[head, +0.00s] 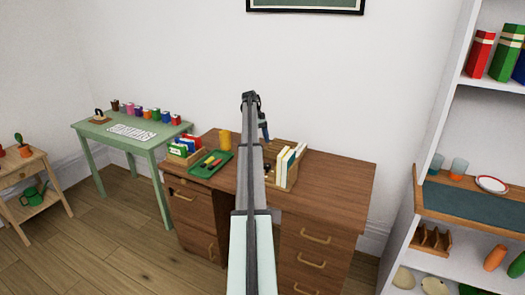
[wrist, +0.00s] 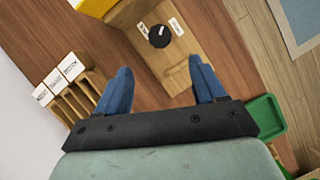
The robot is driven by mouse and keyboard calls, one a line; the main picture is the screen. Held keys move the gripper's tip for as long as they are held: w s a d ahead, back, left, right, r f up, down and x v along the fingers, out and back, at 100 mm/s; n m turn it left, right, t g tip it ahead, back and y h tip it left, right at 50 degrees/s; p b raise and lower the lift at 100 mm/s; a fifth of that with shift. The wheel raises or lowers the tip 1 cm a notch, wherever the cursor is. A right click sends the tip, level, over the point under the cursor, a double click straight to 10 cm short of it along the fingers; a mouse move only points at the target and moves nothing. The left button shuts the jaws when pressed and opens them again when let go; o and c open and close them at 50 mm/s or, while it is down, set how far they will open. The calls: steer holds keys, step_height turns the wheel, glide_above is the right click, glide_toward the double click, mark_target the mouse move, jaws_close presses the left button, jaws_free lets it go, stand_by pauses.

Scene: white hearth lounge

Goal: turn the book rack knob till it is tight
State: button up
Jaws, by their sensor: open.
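The book rack (head: 293,181) is pale wood and stands on the brown desk, with several upright books in it. In the wrist view, its wooden face (wrist: 178,68) carries a round black knob (wrist: 159,36) with a white pointer line. Small white labels sit on both sides of the knob. My gripper (wrist: 159,64) has two blue fingers spread apart with nothing between them. The knob lies beyond the fingertips, roughly in line with the gap, and looks untouched. In the head view, my gripper (head: 264,131) is partly hidden by my arm, above the desk behind the rack.
A green tray (head: 211,171) with small items lies left of the rack on the desk (head: 338,185); it also shows in the wrist view (wrist: 264,118). A yellow cylinder (head: 224,139) and a second book holder (head: 185,155) stand nearby. The desk's right side is clear.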

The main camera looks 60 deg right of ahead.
steer(key=shift+v, duration=1.25)
steer(key=shift+s, duration=0.1)
steer(key=t+h, duration=0.2)
steer(key=t, duration=0.2)
glide_above(267, 165)
step_height(267, 165, down, 13)
steer(key=shift+d+r, duration=0.1)
steer(key=shift+d, duration=0.05)
steer(key=c, duration=1.1)
